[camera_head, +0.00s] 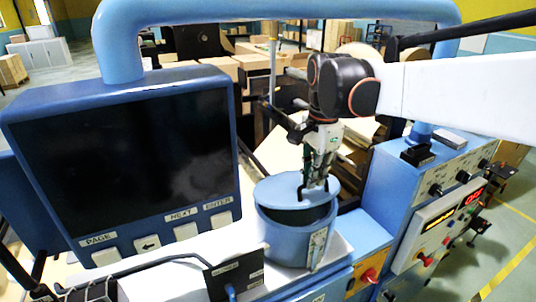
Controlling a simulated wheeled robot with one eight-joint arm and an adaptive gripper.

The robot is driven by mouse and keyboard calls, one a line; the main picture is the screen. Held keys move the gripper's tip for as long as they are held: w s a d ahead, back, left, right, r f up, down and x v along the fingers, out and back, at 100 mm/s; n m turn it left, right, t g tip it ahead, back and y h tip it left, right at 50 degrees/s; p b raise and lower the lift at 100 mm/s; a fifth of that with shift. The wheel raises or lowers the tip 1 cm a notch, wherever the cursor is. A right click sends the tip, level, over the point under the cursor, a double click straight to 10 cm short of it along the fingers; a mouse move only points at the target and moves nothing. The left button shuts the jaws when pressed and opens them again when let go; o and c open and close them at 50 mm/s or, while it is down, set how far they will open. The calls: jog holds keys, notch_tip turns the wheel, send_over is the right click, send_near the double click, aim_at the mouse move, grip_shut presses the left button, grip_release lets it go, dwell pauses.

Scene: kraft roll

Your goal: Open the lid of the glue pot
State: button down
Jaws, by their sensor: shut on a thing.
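The glue pot (285,244) is a blue cylinder standing on the white top of the machine, right of the screen. Its blue lid (269,192) is tilted, with a dark gap showing between it and the pot's front rim. My gripper (314,186) points down from the arm above the pot. It is shut at the lid's top, on what looks like the small dark lid handle (303,193). The fingers hide part of the lid and handle.
A large dark screen (130,150) with labelled buttons stands close on the left. A control panel (440,215) with knobs and a red display is on the right. A blue tube frame (300,12) crosses above. A small black box (236,275) sits in front of the pot.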

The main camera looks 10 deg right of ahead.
jog(key=shift+w+a+r+p, duration=0.3)
jog(key=shift+w+r, duration=0.55)
jog(key=shift+r, duration=0.25)
jog(key=shift+w+a+r+p, duration=0.2)
jog(key=shift+w+a+r, duration=0.05)
jog(key=shift+w+r, duration=0.7)
jog(key=shift+s, duration=0.15)
jog(key=c, duration=1.7)
grip_release()
jog(key=shift+w+a, duration=0.1)
jog(key=shift+w, duration=0.25)
jog(key=shift+f, duration=0.1)
